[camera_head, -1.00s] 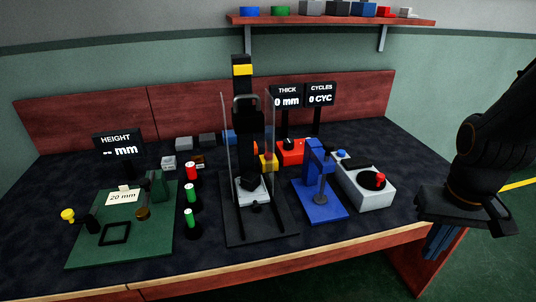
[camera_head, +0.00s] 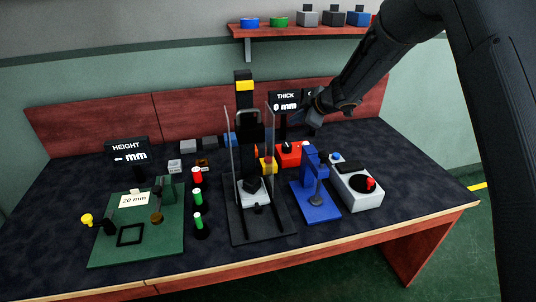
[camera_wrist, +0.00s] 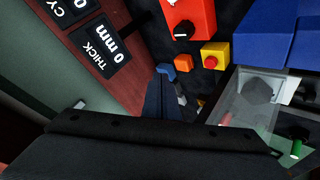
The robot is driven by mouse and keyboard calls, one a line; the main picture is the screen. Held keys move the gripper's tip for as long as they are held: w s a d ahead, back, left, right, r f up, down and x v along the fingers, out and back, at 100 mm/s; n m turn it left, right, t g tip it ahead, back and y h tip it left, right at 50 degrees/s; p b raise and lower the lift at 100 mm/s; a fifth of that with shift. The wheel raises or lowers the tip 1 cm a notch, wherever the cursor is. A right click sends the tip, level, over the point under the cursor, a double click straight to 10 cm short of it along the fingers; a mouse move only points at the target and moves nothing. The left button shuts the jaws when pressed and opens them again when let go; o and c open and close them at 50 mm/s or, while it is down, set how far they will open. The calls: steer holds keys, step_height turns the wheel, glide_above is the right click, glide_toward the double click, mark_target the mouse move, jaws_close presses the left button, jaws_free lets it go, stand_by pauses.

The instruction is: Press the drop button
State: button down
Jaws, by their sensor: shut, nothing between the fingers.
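No label reading "drop" is legible, so I cannot tell which button it is. My gripper (camera_head: 308,112) is in the air at the back of the table, in front of the displays, above and behind the red box. In the wrist view its dark fingers (camera_wrist: 158,88) are shut and empty.
A tall black press with clear guards (camera_head: 248,190) stands mid-table, left of the red box. A blue stand (camera_head: 316,190) is to its right. The THICK display (camera_head: 286,101) stands close to my gripper. A green board (camera_head: 140,235) lies left, and a shelf (camera_head: 300,28) hangs above.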

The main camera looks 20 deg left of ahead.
steer(key=s+a+f+n+g+y+p, duration=0.1)
steer(key=s+a+f+n+g, duration=0.2)
steer(key=a, duration=0.4)
steer(key=shift+s+a+n, duration=0.3)
steer(key=shift+s+n, duration=0.15)
steer(key=shift+n, duration=0.15)
steer(key=shift+f, duration=0.15)
step_height(320, 180, down, 7)
steer(key=b, duration=0.6)
steer(key=shift+f+b, duration=0.2)
steer(key=shift+b, duration=0.15)
steer(key=shift+f, duration=0.6)
steer(key=shift+f, duration=0.1)
stand_by(0.4)
steer(key=shift+f, duration=0.35)
